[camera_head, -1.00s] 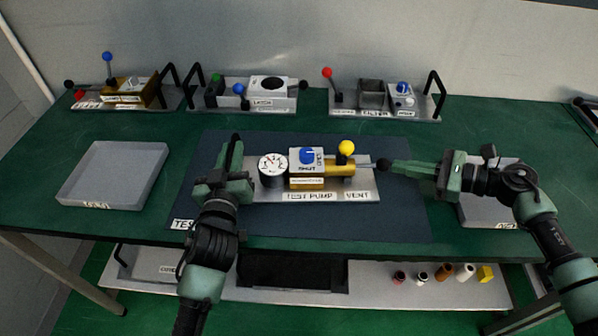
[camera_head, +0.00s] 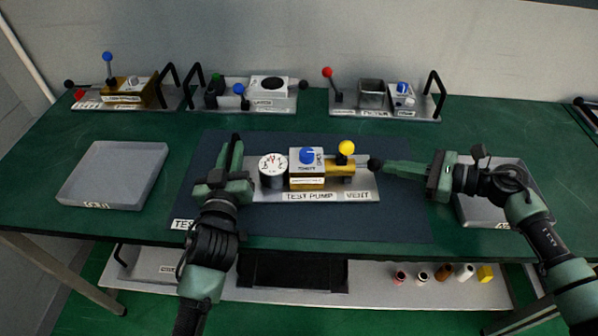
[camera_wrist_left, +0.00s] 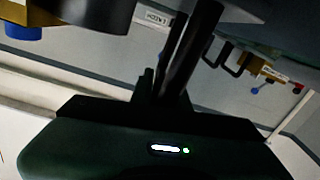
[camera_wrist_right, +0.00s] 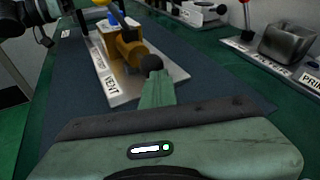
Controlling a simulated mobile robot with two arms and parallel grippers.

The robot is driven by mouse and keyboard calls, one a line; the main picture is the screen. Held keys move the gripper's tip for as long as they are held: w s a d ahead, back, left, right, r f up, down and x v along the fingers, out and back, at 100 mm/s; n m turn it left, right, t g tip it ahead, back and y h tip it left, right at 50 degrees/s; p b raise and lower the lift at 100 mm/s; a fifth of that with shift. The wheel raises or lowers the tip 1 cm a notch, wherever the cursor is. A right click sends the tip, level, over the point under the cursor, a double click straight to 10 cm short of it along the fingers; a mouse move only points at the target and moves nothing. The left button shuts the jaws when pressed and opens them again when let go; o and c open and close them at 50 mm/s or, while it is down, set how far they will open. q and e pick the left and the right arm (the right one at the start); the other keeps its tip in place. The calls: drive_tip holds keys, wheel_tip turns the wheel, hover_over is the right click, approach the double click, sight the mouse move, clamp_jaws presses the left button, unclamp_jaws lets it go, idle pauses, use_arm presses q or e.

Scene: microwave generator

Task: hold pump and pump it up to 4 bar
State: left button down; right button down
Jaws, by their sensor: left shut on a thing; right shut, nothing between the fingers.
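The test pump stands on a grey base plate (camera_head: 300,196) on the dark mat, with a round white gauge (camera_head: 272,165), a blue knob (camera_head: 307,155) on a block and a yellow-knobbed lever (camera_head: 346,148). The gauge needle is too small to read. My left gripper (camera_head: 233,160) is shut on the dark handle at the plate's left end; a black bar (camera_wrist_left: 190,50) shows between its fingers in the left wrist view. The black pump knob (camera_head: 376,165) sits close to the brass cylinder (camera_wrist_right: 125,50). My right gripper (camera_head: 390,168) is shut and empty, its fingertips against this knob.
An empty grey tray (camera_head: 115,172) lies at the left, and another tray (camera_head: 470,212) lies partly under my right arm. Several labelled fixtures with levers and handles line the back edge. A shelf (camera_head: 370,290) below the table holds small parts.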

drive_tip(key=shift+s+a+f, duration=0.1)
drive_tip(key=shift+a, duration=0.8)
drive_tip(key=shift+w+d, duration=0.2)
drive_tip(key=shift+d, duration=2.85)
